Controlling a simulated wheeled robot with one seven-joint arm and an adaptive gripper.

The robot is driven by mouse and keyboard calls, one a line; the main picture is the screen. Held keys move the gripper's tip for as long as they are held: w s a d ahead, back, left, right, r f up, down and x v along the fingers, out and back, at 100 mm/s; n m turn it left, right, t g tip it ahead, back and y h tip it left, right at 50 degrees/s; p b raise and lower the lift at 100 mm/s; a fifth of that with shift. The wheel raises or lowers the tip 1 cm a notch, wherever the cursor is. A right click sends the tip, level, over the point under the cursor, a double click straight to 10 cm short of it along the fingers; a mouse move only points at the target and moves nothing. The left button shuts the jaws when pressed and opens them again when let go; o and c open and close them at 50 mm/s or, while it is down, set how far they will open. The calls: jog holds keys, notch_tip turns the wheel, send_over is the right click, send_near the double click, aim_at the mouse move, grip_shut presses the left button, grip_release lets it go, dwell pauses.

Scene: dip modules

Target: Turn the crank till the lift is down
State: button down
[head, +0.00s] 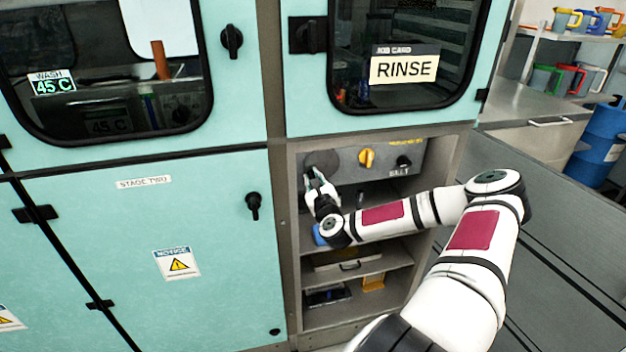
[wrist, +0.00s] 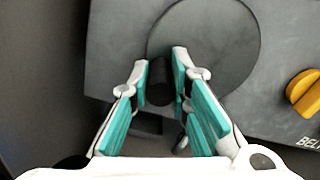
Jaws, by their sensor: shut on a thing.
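The crank is a dark round disc (wrist: 215,45) on a grey panel, with a black handle knob (wrist: 160,85) standing out from its lower left part. My gripper (wrist: 161,75) is shut on this knob, one teal-padded finger on each side. In the head view the disc (head: 322,160) shows at the panel's left end, and my gripper (head: 318,180) reaches it from below and partly covers it. The knob is hidden there. I cannot make out the lift for certain; dark glass covers the chamber behind the RINSE card (head: 404,67).
A yellow knob (head: 367,158) and a black switch (head: 404,162) sit right of the disc. Open shelves (head: 355,268) lie below, with a blue thing (head: 319,235) beside my wrist. The teal door (head: 150,240) with a black latch (head: 254,205) stands to the left.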

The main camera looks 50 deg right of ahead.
jog(key=c, duration=1.5)
grip_release()
jog(key=v, duration=1.2)
jog(key=shift+s+d, duration=0.1)
